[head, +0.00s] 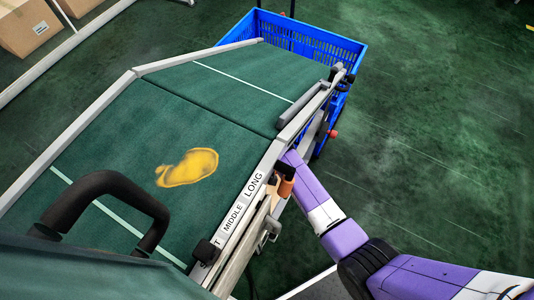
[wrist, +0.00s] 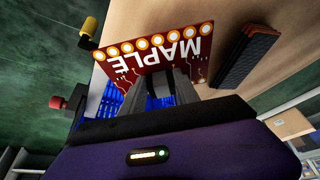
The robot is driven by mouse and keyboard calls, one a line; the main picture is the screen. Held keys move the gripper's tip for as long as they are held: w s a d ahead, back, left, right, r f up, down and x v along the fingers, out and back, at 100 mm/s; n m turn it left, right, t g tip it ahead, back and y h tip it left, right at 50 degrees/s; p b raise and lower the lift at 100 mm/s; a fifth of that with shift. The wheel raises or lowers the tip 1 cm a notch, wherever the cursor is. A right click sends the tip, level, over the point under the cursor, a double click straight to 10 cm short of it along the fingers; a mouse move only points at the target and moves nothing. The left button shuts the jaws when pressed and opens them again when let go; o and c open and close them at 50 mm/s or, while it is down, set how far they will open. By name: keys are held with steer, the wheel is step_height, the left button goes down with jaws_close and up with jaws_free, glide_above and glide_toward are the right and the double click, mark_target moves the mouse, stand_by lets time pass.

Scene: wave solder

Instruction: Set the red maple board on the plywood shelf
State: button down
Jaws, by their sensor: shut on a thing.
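The red maple board (wrist: 160,55), with a row of gold-ringed holes and the word MAPLE upside down, is in the wrist view. My gripper (wrist: 163,80) is shut on it, its grey fingers at the board's near edge. A broad tan surface (wrist: 225,22), which looks like the plywood shelf, lies behind and beside the board. I cannot tell whether the board touches it. In the head view my purple arm reaches under the side rail of the green-topped machine, and the gripper and board are hidden there.
A black ribbed block (wrist: 247,55) is close to the board's right on the tan surface. A yellow knob (wrist: 90,25) and a red knob (wrist: 55,103) are at the left. In the head view, the machine's rail (head: 240,205) and black handle (head: 105,185) stand near; a blue crate (head: 310,45) is beyond.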

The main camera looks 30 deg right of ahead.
steer(key=shift+w+d+r, duration=0.1)
steer(key=shift+w+r, duration=0.45)
steer(key=f+b, duration=0.6)
steer(key=shift+s+d+f, duration=0.1)
steer(key=shift+s+f, duration=0.15)
steer(key=shift+f+b, duration=0.5)
steer(key=shift+f, duration=0.15)
steer(key=c, duration=0.8)
jaws_free()
steer(key=shift+s+r, duration=0.1)
steer(key=p+v, duration=0.2)
steer(key=v, duration=0.5)
steer(key=shift+s+r, duration=0.1)
steer(key=shift+r, duration=0.2)
